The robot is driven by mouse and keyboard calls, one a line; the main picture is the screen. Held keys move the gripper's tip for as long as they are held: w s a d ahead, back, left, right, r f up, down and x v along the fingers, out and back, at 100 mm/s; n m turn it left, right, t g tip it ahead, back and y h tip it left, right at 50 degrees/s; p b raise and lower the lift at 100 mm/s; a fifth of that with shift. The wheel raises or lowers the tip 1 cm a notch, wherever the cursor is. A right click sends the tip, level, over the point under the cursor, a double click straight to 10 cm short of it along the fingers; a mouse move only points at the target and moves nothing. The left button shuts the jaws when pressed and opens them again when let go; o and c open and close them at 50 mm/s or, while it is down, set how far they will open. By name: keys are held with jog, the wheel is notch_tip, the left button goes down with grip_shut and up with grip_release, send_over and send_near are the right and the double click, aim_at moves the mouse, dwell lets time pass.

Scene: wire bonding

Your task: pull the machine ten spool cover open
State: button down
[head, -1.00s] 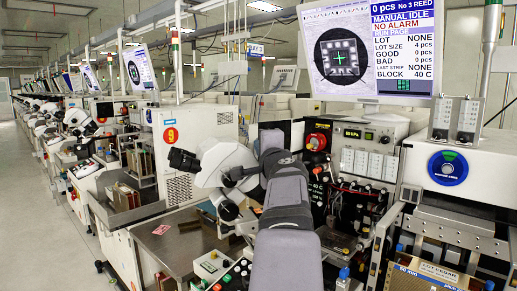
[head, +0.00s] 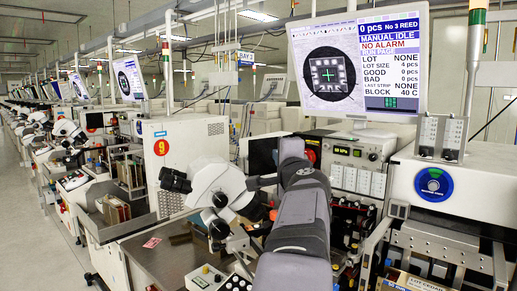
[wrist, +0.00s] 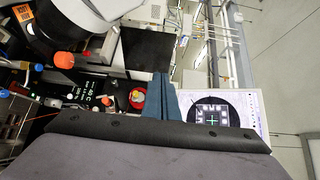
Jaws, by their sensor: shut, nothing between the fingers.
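My gripper shows in the wrist view as blue-grey fingers (wrist: 162,98) that lie together, shut and empty. A flat dark panel (wrist: 147,52) stands just beyond and above the fingertips in that view; it may be the spool cover, but I cannot tell for sure, nor whether the fingers touch it. In the head view a dark panel (head: 263,155), likely the same one, is partly hidden by my arm, left of the red knob. My gripper is hidden behind my arm in the head view.
A monitor (head: 364,64) hangs above the machine. A microscope (head: 212,188) stands left of my arm, over a steel worktop (head: 165,262). The machine marked 9 (head: 161,147) is further left. A red knob (wrist: 137,97) sits near my fingers. An aisle runs at far left.

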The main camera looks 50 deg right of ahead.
aim_at(252, 161)
jog(key=s+d+r+m+g+h+p, duration=0.1)
jog(key=s+d+r+m+g+p, duration=0.3)
jog(key=s+d+p, duration=0.65)
jog(key=w+a+f+n+t+y, duration=0.2)
jog(key=w+a+n+y, duration=0.1)
jog(key=a, duration=0.3)
jog(key=w+a+f+n+t+y+p, duration=0.1)
jog(key=w+a+n+t+y, duration=0.1)
jog(key=a+n+y, duration=0.4)
jog(key=shift+w+f+t, duration=0.3)
jog(key=shift+w+f, duration=0.1)
jog(key=shift+w, duration=0.15)
jog(key=shift+w+d, duration=0.1)
jog(key=p+x, duration=0.2)
jog(key=x, duration=0.2)
jog(key=p+x, duration=0.2)
jog(key=x, duration=0.3)
jog(key=r+p+x, duration=0.1)
jog(key=p+x, duration=0.2)
jog(key=x, duration=0.1)
jog(key=shift+w+d, duration=0.15)
jog(key=shift+w, duration=0.3)
